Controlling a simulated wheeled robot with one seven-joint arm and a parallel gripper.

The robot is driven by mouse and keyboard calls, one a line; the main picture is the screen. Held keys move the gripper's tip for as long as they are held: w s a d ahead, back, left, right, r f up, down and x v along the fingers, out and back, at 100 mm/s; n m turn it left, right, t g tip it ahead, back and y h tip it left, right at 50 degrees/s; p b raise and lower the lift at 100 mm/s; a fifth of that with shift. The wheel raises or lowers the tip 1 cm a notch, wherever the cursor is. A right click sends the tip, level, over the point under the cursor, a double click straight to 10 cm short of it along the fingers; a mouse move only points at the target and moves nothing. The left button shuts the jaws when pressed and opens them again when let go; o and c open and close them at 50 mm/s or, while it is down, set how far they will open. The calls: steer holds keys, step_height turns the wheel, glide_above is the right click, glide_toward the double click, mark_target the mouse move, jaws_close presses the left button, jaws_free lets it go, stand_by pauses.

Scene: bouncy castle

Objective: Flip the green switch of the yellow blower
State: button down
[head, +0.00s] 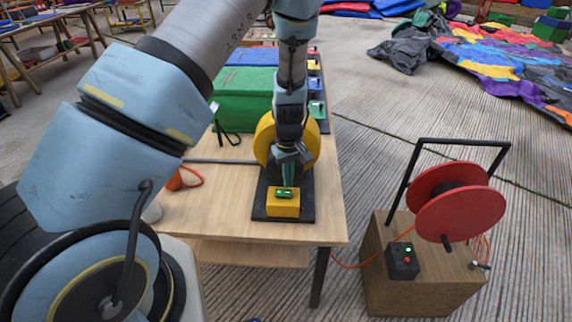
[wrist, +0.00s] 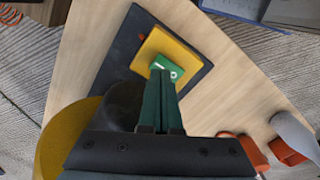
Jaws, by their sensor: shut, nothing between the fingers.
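The yellow blower (head: 264,150) stands on the wooden table, a round yellow housing behind my gripper. In front of it a yellow switch box (head: 283,209) sits on a black base plate, with the green switch (head: 284,194) on top. In the wrist view the green switch (wrist: 170,72) shows white marks on its face, on the yellow box (wrist: 158,45). My gripper (head: 288,184) points down just behind the switch. Its green fingers (wrist: 160,74) are shut and empty, with the tips at the near edge of the switch. I cannot tell whether they touch it.
More blowers with coloured switch boxes (head: 317,109) line the table's right side behind. An orange item (head: 180,179) lies on the table at left. A red cable reel (head: 455,200) on a wooden box stands right of the table (head: 225,222).

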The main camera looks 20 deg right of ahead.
mark_target(288, 192)
steer(key=shift+r+p, duration=1.5)
steer(key=shift+r, duration=0.7)
steer(key=w+a+r, duration=0.3)
steer(key=a+r, duration=0.5)
steer(key=s+a+r+m, duration=0.1)
steer(key=s+a+r, duration=0.2)
steer(key=a+r, duration=0.4)
steer(key=s+a+r+m+t, duration=0.1)
steer(key=s+a+r, duration=0.3)
steer(key=a, duration=1.1)
step_height(288, 192, up, 3)
steer(key=shift+r+t, duration=0.1)
steer(key=shift+t, duration=0.2)
